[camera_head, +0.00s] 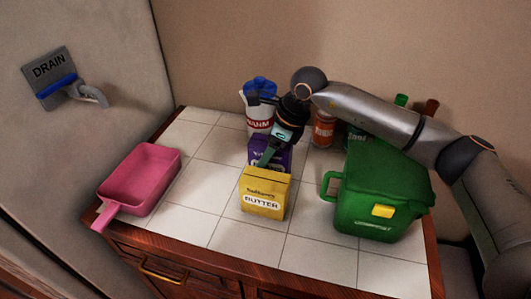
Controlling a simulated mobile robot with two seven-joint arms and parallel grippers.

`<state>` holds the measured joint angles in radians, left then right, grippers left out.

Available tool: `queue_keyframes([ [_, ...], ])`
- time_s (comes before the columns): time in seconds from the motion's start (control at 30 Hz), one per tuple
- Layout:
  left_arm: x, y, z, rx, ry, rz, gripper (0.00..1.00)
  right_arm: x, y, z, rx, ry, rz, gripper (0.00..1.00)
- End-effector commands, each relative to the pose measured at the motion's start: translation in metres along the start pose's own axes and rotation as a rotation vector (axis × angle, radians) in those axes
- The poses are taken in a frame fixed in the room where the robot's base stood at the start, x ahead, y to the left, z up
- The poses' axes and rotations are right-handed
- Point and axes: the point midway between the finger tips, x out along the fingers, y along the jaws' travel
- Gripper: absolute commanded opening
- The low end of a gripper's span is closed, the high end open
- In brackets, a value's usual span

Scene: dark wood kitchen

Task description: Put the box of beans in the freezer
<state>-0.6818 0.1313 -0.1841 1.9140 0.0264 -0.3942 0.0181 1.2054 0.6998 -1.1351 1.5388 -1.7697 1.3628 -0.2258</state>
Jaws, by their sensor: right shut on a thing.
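A purple box (284,157) stands on the tiled counter, behind a yellow butter box (264,194). Its label is mostly hidden, so I cannot read whether it says beans. My right gripper (268,157) reaches down from above and is shut on the purple box, with one finger across its front. The other finger is hidden. My left gripper is not in view. I cannot identify a freezer for certain in this view.
A pink pan (140,180) lies at the counter's left. A green compost bin (370,205) stands at the right. A white container with a blue top (259,112) and an orange can (323,131) stand behind.

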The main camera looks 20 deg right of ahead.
Motion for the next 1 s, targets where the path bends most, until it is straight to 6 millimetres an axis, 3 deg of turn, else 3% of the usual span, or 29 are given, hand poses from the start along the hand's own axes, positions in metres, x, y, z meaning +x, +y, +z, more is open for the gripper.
queue_keyframes([
  [0.27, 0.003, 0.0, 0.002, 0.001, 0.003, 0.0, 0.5, 0.002, -0.001, 0.0, 0.0, -0.004, -0.002, 0.0],
  [0.3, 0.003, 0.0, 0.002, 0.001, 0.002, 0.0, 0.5, 0.003, -0.001, -0.001, 0.0, -0.001, -0.001, 0.63],
  [0.53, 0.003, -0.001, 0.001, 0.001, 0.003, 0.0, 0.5, 0.002, 0.0, -0.001, 0.0, -0.001, -0.001, 0.89],
  [0.83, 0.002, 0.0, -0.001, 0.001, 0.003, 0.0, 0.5, 0.0, 0.0, 0.0, 0.0, -0.001, -0.001, 0.92],
  [1.0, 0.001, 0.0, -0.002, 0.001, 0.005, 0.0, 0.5, -0.016, -0.001, 0.001, 0.0, -0.003, -0.004, 0.92],
])
